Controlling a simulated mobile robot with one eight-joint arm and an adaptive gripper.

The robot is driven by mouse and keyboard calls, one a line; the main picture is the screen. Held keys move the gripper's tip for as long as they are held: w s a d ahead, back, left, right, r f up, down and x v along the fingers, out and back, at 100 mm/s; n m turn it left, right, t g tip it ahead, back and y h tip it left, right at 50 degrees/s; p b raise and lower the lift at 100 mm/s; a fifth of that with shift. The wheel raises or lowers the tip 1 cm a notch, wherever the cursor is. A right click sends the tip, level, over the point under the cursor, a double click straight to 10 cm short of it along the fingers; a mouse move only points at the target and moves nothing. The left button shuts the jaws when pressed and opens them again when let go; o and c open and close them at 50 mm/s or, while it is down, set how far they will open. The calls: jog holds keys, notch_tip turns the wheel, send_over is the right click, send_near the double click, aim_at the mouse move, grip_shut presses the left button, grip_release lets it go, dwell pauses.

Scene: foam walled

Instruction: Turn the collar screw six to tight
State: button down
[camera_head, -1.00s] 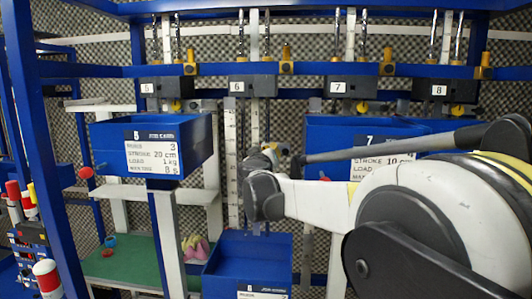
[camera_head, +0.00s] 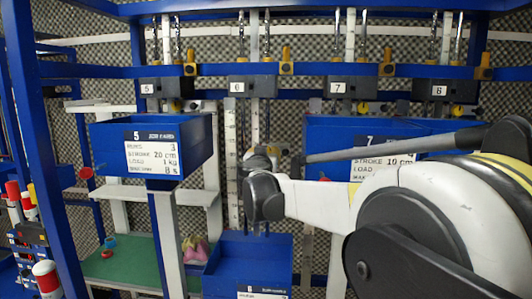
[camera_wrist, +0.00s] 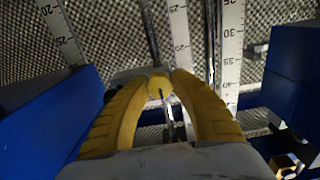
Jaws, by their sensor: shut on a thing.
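My gripper (camera_wrist: 160,82) is shut on a small yellow screw knob (camera_wrist: 158,88) in the wrist view, one yellow finger on each side. The knob sits at a grey collar (camera_wrist: 128,75) by the vertical rods. In the head view my gripper's wrist end (camera_head: 262,165) is in the column below the black block labelled 6 (camera_head: 252,87). The knob and fingertips are hidden there, and the screw's tightness cannot be told.
A blue bin labelled 5 (camera_head: 197,150) stands to the left, and blue bin 7 (camera_head: 325,138) to the right. A lower blue bin (camera_head: 250,262) hangs below my gripper. White rulers (camera_wrist: 230,60) run alongside the rods.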

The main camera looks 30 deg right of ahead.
jog(key=c, duration=1.4)
grip_release()
jog(key=shift+o, duration=0.2)
jog(key=v, duration=1.2)
